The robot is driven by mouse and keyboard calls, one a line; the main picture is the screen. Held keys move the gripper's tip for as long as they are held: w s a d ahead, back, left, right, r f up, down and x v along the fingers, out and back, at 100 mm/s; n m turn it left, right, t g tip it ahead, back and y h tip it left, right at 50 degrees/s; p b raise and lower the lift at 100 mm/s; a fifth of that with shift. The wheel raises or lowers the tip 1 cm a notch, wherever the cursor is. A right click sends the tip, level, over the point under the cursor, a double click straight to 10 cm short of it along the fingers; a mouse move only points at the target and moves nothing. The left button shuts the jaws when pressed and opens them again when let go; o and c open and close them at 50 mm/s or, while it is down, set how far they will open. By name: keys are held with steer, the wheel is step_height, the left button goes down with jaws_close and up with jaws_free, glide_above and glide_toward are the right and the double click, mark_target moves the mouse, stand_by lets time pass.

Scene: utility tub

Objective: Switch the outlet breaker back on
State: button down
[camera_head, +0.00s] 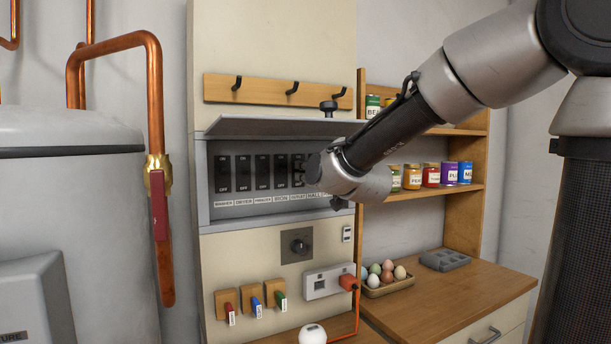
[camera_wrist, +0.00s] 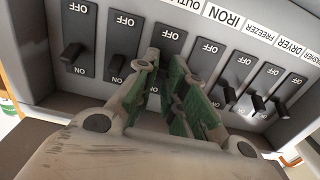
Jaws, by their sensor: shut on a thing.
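The breaker panel (camera_head: 252,180) is a grey box with an open lid and a row of black breakers above white labels. The outlet breaker (camera_wrist: 170,36) shows in the wrist view, upside down, with its OFF end visible above the fingers. My gripper (camera_wrist: 166,68) has its green-padded fingers closed together over the lower part of this breaker's plate. The lever itself is hidden by the fingers, so its position cannot be told. In the head view my gripper (camera_head: 308,170) reaches the right part of the panel, and its wrist covers the panel's right end.
Neighbouring levers (camera_wrist: 115,88) stand close on both sides of the fingers. The open lid (camera_head: 270,127) juts out above the panel. An egg tray (camera_head: 388,285) sits on the counter.

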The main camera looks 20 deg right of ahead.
steer(key=shift+r+g, duration=0.25)
steer(key=shift+g, duration=0.25)
steer(key=c, duration=1.5)
jaws_free()
steer(key=v, duration=1.2)
